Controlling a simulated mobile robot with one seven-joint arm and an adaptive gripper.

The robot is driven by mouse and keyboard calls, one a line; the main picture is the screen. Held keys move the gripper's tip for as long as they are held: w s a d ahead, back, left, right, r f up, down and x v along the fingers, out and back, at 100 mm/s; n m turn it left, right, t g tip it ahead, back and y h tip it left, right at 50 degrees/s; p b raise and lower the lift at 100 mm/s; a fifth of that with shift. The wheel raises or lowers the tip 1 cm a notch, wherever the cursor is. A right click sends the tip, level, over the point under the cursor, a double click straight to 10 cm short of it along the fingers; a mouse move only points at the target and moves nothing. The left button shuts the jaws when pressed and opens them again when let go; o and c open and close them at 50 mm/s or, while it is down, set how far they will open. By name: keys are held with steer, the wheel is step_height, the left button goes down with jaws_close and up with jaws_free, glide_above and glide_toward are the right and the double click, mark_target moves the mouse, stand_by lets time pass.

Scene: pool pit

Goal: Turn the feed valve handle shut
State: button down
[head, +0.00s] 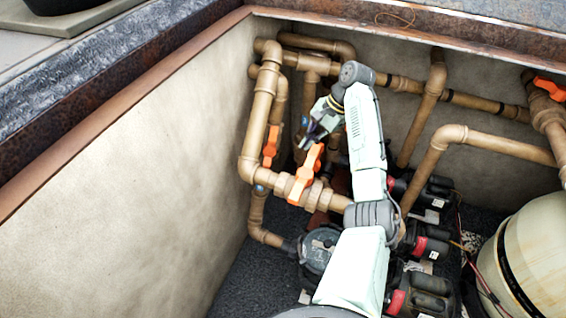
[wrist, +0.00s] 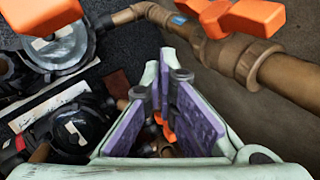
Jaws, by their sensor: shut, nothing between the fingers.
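An orange valve handle (head: 306,175) sits on a brown horizontal pipe near the pit's left wall in the head view. A second orange handle (head: 270,147) is behind it, to the left. I cannot tell from labels which is the feed valve. My gripper (head: 308,140) is shut and empty, just above the nearer handle and apart from it as far as I can see. In the wrist view my gripper's purple-padded fingers (wrist: 165,80) point up the picture. A large orange handle (wrist: 250,17) on a brown valve body is beyond them, upper right. Another orange part (wrist: 40,14) is upper left.
Another orange handle (head: 549,88) is on pipes at the far right. Black pumps (head: 320,250) stand on the pit floor beside my arm. A beige tank (head: 535,255) is at lower right. The left pit wall (head: 130,190) is bare.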

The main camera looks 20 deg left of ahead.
mark_target(268, 152)
steer(key=s+a+f, duration=0.3)
steer(key=a+f, duration=0.4)
steer(key=f, duration=0.1)
steer(key=shift+s+p, duration=0.35)
steer(key=shift+s+a+g, duration=0.1)
steer(key=shift+a+g, duration=0.2)
steer(key=shift+d+f+p, duration=0.1)
steer(key=shift+d+p, duration=0.05)
steer(key=shift+p, duration=0.2)
